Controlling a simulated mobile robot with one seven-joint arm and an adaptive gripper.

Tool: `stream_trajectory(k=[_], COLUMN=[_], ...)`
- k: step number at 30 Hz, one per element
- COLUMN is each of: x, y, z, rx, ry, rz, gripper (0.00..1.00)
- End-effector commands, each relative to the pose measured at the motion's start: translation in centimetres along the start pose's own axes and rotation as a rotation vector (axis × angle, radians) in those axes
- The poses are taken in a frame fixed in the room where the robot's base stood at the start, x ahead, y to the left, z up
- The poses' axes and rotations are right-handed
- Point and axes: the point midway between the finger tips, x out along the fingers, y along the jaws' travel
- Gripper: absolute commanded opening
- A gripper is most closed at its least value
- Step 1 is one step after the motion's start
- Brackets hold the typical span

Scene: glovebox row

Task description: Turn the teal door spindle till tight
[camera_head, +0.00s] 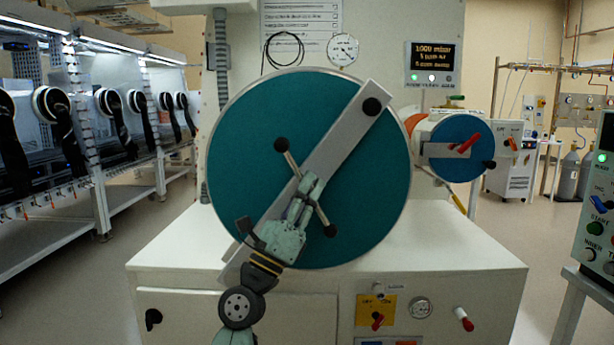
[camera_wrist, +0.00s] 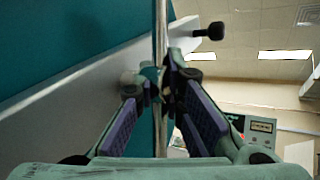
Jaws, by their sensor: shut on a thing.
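The large round teal door (camera_head: 245,135) faces me, with a pale grey bar (camera_head: 345,135) running diagonally across it. The spindle's thin metal handle rod (camera_head: 293,164) crosses in front of the bar, tilted, with a black ball at its upper left end and another at its lower right end. My gripper (camera_head: 309,186) reaches in from below and covers the middle of the spindle. In the wrist view my gripper (camera_wrist: 159,85) is shut on the metal rod (camera_wrist: 161,35), which runs upright between the fingertips. The teal door (camera_wrist: 60,40) and grey bar (camera_wrist: 75,95) lie at left.
A smaller blue round door (camera_head: 450,145) with a red handle (camera_head: 465,143) stands to the right. The white cabinet (camera_head: 460,255) lies below the teal door. A display panel (camera_head: 432,63) hangs at upper right. A control panel (camera_head: 594,215) stands at the right edge; gloveboxes line the left.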

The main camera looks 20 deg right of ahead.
Motion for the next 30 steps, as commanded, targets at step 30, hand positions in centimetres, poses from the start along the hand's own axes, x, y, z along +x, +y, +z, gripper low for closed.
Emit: stream_trajectory(k=[30], x=[-0.01], y=[0.00], z=[-0.18], rx=[0.450], ry=[0.751], rz=[-0.217], gripper=[0.00])
